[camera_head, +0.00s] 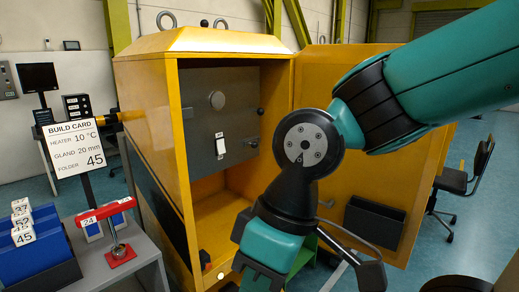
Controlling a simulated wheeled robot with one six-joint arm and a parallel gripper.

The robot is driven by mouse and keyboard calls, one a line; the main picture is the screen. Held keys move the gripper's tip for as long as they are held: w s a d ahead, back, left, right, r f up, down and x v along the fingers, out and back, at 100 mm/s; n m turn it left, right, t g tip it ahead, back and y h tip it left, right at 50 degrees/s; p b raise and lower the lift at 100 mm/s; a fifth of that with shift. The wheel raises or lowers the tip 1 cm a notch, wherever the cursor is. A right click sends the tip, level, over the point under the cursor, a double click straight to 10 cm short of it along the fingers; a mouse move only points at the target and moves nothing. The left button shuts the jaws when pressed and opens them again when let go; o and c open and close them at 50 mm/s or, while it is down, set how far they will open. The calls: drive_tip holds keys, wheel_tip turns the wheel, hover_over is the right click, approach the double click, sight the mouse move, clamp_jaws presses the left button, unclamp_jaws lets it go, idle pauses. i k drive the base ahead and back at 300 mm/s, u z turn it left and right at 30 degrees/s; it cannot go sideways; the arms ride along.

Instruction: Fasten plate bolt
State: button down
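A dark grey plate (236,82) stands upright inside the open yellow cabinet (150,95). I cannot tell which part is the plate bolt.
The cabinet door (335,75) is swung open to the right, partly behind my arm. The grey side table (150,255) carries blue bins (40,250) with number tags. A chair (455,180) stands at right.

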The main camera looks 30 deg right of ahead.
sight(253, 143)
drive_tip(key=k, duration=1.05)
drive_tip(key=z, duration=0.3)
drive_tip(key=i, duration=0.3)
drive_tip(key=z, duration=0.7)
drive_tip(key=i, duration=1.35)
drive_tip(key=u, duration=1)
drive_tip(key=i, duration=0.4)
drive_tip(key=u, duration=0.45)
